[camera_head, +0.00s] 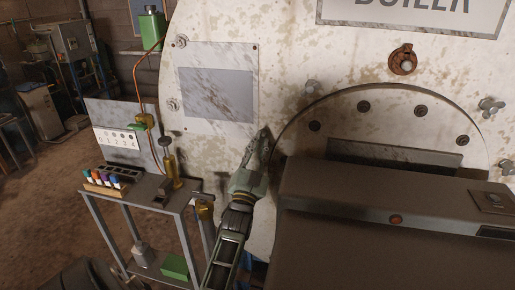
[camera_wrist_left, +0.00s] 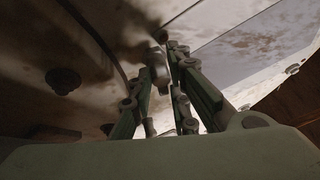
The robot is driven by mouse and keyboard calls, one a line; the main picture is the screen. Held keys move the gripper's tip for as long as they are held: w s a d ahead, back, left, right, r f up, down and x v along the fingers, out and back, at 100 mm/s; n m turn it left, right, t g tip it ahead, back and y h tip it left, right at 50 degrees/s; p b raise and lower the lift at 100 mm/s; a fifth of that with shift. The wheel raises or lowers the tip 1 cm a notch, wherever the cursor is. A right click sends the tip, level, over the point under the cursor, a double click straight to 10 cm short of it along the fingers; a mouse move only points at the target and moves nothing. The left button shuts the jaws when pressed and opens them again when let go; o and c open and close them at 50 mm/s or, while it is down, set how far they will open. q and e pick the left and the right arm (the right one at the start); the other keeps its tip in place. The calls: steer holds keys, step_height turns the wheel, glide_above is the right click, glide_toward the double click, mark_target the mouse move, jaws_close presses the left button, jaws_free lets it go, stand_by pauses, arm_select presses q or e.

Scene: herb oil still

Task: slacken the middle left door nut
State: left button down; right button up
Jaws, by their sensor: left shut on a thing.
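The boiler's round door (camera_head: 345,108) is dirty cream, with a dark slot and dark round bolt heads. A pale wing nut (camera_head: 312,87) sits at its upper left rim. Another wing nut (camera_head: 490,106) is at the upper right, and one (camera_head: 507,167) at the right edge. My left gripper (camera_head: 262,140) reaches up to the door's left rim and is shut on the middle left door nut. The gripper hides that nut in the head view. My right gripper is out of view.
A grey metal stand (camera_head: 150,200) with coloured bottles (camera_head: 103,177) and a brass fitting (camera_head: 171,170) stands left of my left arm. A green box (camera_head: 174,267) is on its lower shelf. My own grey body fills the lower right.

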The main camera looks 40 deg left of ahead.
arm_select(q)
steer(key=shift+d+f+n+g+y, duration=0.15)
steer(key=shift+n+g+y, duration=0.25)
steer(key=shift+n, duration=0.5)
steer(key=c, duration=1.7)
jaws_free()
steer(key=shift+w, duration=0.15)
steer(key=v, duration=1.2)
steer(key=shift+f, duration=0.1)
